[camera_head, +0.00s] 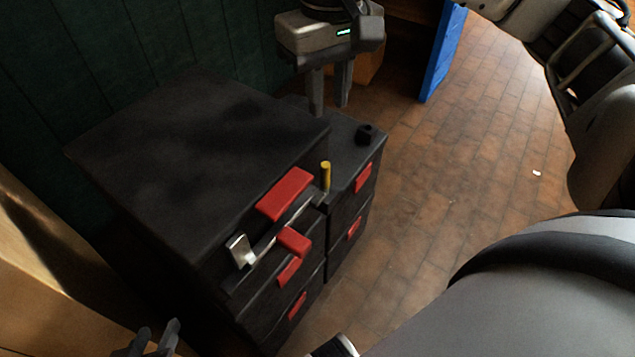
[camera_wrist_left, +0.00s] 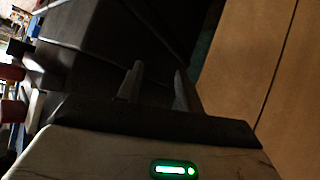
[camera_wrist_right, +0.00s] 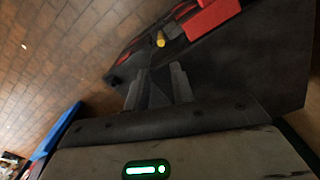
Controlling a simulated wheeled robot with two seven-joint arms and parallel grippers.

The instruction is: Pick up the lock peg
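A small yellow peg (camera_head: 325,175), which I take to be the lock peg, stands upright by the front top edge of the dark cabinet, at the end of a metal bar (camera_head: 290,215). It also shows in the right wrist view (camera_wrist_right: 160,41), beyond the fingertips. My right gripper (camera_head: 329,112) is open and empty, pointing down near the back of the lower cabinet top, apart from the peg. Its fingers show in the right wrist view (camera_wrist_right: 158,80). My left gripper (camera_head: 155,328) is open and empty at the bottom left, also in its wrist view (camera_wrist_left: 158,75).
A silver plate (camera_head: 240,250) sits at the bar's left end. Tiled floor (camera_head: 440,180) is clear at right; a blue panel (camera_head: 443,50) stands behind.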

